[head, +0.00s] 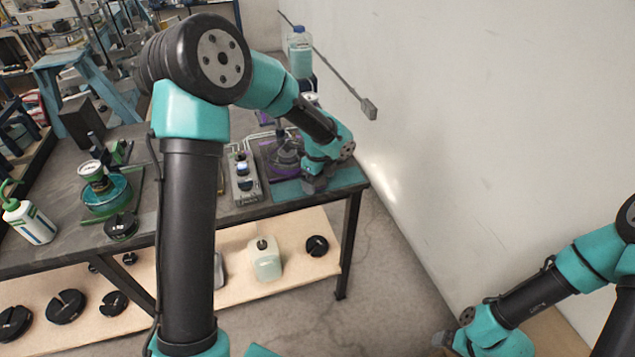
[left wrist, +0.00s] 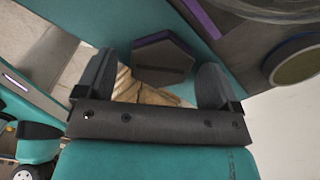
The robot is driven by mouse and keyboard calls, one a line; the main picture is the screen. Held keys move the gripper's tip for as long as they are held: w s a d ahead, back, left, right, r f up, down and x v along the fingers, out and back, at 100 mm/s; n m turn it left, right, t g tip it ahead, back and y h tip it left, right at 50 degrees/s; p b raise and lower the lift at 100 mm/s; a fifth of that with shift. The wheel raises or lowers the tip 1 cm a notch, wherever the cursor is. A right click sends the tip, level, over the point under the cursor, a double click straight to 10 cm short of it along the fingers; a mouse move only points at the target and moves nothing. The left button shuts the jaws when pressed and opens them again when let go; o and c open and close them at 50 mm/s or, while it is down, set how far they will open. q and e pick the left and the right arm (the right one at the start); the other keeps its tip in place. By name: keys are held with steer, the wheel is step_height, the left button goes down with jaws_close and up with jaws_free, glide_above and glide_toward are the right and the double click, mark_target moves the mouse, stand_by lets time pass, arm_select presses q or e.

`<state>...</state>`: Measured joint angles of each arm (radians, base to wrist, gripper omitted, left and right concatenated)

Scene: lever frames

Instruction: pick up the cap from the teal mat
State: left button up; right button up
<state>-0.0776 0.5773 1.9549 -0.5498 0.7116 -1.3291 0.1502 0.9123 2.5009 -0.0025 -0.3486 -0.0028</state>
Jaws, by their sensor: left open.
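A dark hexagonal cap with a purple edge (left wrist: 163,62) lies on the teal mat (left wrist: 198,42) in the left wrist view. The mat also shows at the right end of the table in the head view (head: 346,177). My left gripper (left wrist: 153,82) is open, with the cap between and slightly beyond its fingertips, apparently not touching. In the head view my left gripper (head: 314,185) is low over the mat and hides the cap. My right gripper (head: 443,341) is at the bottom right, away from the table, too small to read.
A purple-edged dark tray with a round device (head: 284,153) stands just left of the mat. A grey box with knobs (head: 243,176) is further left. A clear bottle of blue liquid (head: 300,52) stands behind. The white wall (head: 480,120) is close on the right.

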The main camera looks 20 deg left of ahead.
arm_select(q)
steer(key=c, duration=1.2)
